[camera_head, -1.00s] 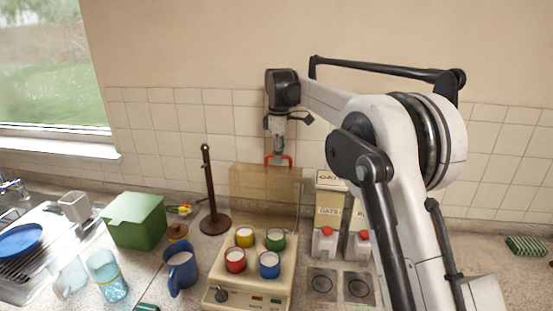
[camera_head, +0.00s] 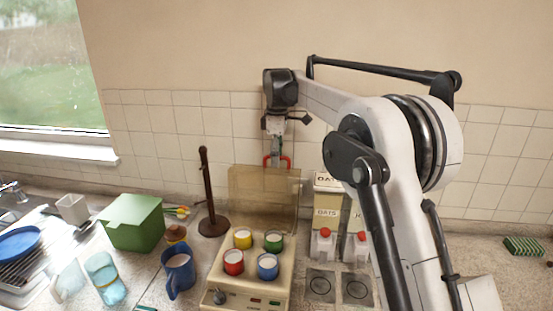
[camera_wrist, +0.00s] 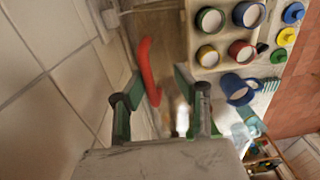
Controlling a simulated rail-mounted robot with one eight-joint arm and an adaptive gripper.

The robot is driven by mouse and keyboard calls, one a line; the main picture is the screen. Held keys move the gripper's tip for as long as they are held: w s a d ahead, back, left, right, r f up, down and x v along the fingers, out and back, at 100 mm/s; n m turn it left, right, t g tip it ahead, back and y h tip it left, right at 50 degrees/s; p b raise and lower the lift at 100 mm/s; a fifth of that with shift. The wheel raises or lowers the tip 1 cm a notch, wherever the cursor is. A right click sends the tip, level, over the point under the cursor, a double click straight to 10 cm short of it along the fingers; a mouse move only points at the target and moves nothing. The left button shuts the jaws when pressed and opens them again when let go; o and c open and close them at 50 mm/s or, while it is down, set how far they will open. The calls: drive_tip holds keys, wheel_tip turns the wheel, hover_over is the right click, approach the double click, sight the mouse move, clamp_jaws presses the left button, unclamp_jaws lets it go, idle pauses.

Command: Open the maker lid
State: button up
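The maker (camera_head: 250,297) is a cream box on the counter with a dark knob on its front. Its translucent brown lid (camera_head: 262,205) stands upright at the back, so the jars in the base are uncovered. The lid's red handle (camera_head: 287,160) is at its top edge; it also shows in the wrist view (camera_wrist: 147,68). My gripper (camera_wrist: 160,85) is open, its two green-edged fingers well apart. The handle shows close to the left finger; I cannot tell whether they touch. In the head view my gripper (camera_head: 275,150) is just above the lid's top edge.
Red, yellow, green and blue jars sit in the base. A brown post (camera_head: 210,190), blue mug (camera_head: 179,272) and green box (camera_head: 133,222) stand left. Oats cartons (camera_head: 327,205) and red-capped bottles (camera_head: 323,245) stand right. The tiled wall (camera_head: 215,125) is close behind.

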wheel_tip(320, 180, up, 12)
drive_tip(key=shift+w+f, duration=0.15)
drive_tip(key=shift+f, duration=0.05)
idle(0.5)
drive_tip(key=s+d+m+t+b, duration=0.45)
drive_tip(key=s+d+m, duration=0.45)
drive_tip(key=s+d, duration=0.9)
drive_tip(key=s+d+f+m+t+b, duration=0.1)
drive_tip(key=s+d+f+m+b, duration=0.1)
drive_tip(key=s+f, duration=0.9)
drive_tip(key=s+d+f+m+t+b, duration=0.2)
drive_tip(key=s+d+f+m, duration=0.2)
drive_tip(key=s+f, duration=0.8)
drive_tip(key=s+m, duration=0.1)
drive_tip(key=s, duration=0.3)
drive_tip(key=shift+d+m, duration=0.25)
drive_tip(key=shift+m, duration=0.15)
idle(1.9)
